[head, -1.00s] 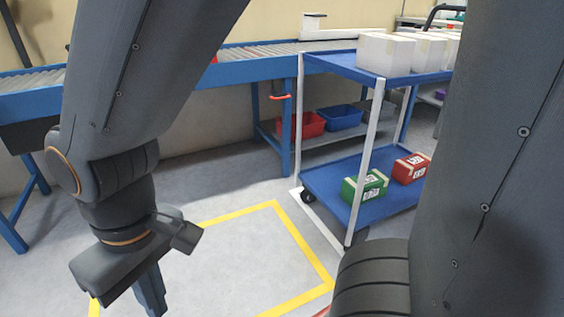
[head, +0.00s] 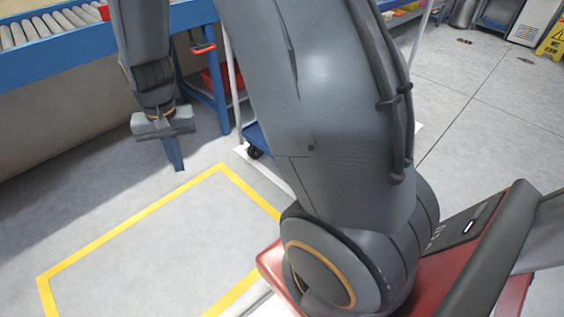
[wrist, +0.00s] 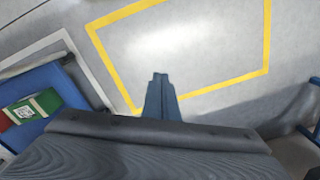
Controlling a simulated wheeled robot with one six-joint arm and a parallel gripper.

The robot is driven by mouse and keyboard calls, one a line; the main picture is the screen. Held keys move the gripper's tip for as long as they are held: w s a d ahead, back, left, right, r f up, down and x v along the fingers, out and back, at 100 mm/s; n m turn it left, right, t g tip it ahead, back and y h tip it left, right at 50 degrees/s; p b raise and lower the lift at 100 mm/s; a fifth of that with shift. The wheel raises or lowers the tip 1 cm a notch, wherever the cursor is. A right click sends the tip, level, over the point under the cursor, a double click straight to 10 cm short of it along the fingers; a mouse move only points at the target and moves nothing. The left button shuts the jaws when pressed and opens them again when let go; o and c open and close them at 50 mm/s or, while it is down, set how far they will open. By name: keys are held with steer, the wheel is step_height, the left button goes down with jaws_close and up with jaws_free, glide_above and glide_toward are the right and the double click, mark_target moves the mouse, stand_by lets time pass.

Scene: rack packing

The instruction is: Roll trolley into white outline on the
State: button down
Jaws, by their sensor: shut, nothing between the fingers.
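The trolley (head: 257,136) is blue with white posts. In the head view my arm hides most of it; a strip of lower shelf, a post and a dark wheel show. In the wrist view its blue lower shelf (wrist: 66,88) is at the left edge, with a green box (wrist: 46,101) on it. A white floor line (head: 267,174) runs along the trolley's near side, and its corner shows in the wrist view (wrist: 66,36). Whether the whole trolley is inside the white outline is hidden. My gripper (head: 176,166) is shut and empty, above the floor left of the trolley, not touching it.
A yellow floor outline (head: 130,225) encloses bare floor in front. A blue roller conveyor (head: 60,62) runs along the back left, with a red handle (head: 203,48) near its leg. Open tiled floor lies at right, with a yellow wet-floor sign (head: 553,42) far back.

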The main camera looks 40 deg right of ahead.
steer(key=w+d+f+m+p, duration=0.1)
steer(key=w+d+f+m, duration=0.2)
steer(key=d, duration=0.5)
steer(key=w+d+f+m, duration=0.2)
steer(key=d+f+m, duration=0.1)
steer(key=d+f, duration=0.4)
steer(key=s+d+f+m+p, duration=0.1)
steer(key=s+d+f+m, duration=0.3)
steer(key=d, duration=0.6)
steer(key=d+f+m+p, duration=0.1)
steer(key=d+f+m, duration=0.1)
steer(key=d+f, duration=0.6)
steer(key=d+f+b, duration=0.4)
steer(key=d+f, duration=0.1)
steer(key=f, duration=0.3)
steer(key=shift+f+m, duration=0.25)
steer(key=shift+m, duration=0.05)
steer(key=shift+d, duration=0.1)
